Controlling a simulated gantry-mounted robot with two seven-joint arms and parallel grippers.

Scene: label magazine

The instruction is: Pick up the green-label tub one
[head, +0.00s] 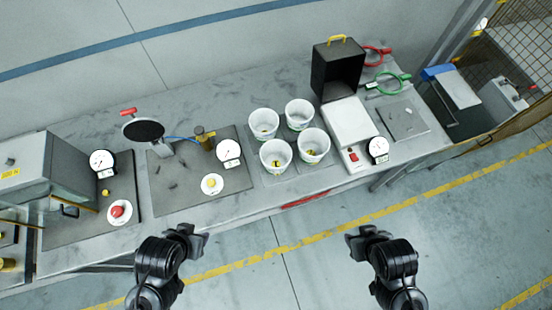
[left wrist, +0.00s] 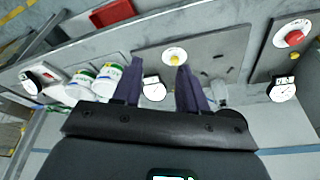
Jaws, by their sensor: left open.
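Several white open tubs stand in two rows on the bench in the head view: back left (head: 263,123), back right (head: 299,114), front left (head: 276,157) and front right (head: 313,145). Small yellow marks show inside some of them. I cannot tell there which has a green label. In the left wrist view two tubs, left (left wrist: 80,86) and right (left wrist: 106,78), show small green patches, left of my fingers. My left gripper (head: 203,241) is open and empty in front of the bench, apart from the tubs; its fingers show in the wrist view (left wrist: 159,66). My right gripper (head: 352,239) is also before the bench; its jaws are unclear.
Left of the tubs is a dark plate (head: 172,190) with a gauge and yellow button. Right of them stands a white device (head: 347,122) with a black open box (head: 337,72) behind it. Red (head: 377,56) and green (head: 387,85) ring tools lie beyond.

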